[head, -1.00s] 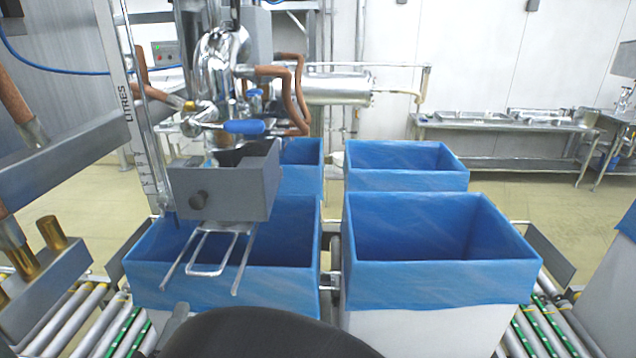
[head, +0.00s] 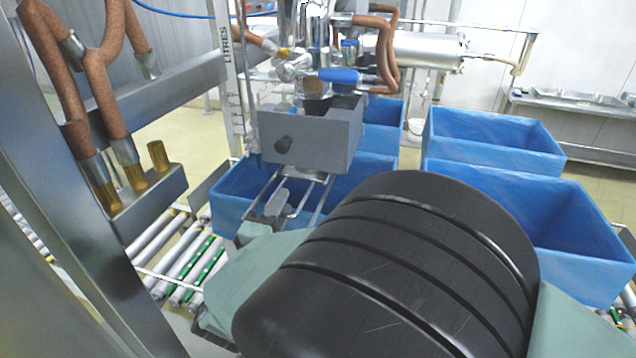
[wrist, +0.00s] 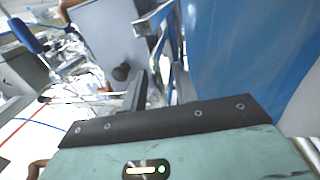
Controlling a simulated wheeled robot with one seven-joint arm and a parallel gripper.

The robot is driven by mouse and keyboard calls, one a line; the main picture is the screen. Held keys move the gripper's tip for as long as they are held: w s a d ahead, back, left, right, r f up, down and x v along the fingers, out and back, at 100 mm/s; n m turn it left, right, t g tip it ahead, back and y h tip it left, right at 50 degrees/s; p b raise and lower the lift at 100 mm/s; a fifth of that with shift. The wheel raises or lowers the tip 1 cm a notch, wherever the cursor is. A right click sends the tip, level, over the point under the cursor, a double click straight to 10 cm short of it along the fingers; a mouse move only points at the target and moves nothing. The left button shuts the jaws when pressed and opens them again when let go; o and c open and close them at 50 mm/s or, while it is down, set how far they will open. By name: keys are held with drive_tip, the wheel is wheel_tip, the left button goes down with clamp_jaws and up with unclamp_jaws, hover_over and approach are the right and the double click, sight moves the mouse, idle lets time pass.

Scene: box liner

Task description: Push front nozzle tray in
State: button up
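The front nozzle tray (head: 312,140) is a grey box with a black round knob (head: 283,144) on its front face. It sits below the filling nozzle, with metal rails (head: 312,200) sticking out toward me under it. In the wrist view the grey face (wrist: 108,32) and its knob (wrist: 121,72) are at upper left. My gripper (head: 276,202) is just in front of and below the tray, beside the rails in the picture. Whether it touches them is unclear. My dark arm hides part of the rails' surroundings.
Blue-lined boxes stand on the roller conveyor: one under the tray (head: 232,205), one at right (head: 590,230), partly hidden by my arm, and others behind. A metal frame with brown hoses and brass nozzles (head: 133,178) is close at left.

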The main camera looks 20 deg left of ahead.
clamp_jaws()
drive_tip(key=w+b, duration=0.2)
drive_tip(key=w, duration=0.2)
drive_tip(key=shift+a+f, duration=0.1)
drive_tip(key=shift+a, duration=0.05)
drive_tip(key=shift+w+r, duration=0.25)
drive_tip(key=shift+c, duration=1.2)
unclamp_jaws()
drive_tip(key=o, duration=0.4)
drive_tip(key=shift+w, duration=0.15)
drive_tip(key=shift+f, duration=0.1)
drive_tip(key=shift+s, duration=0.2)
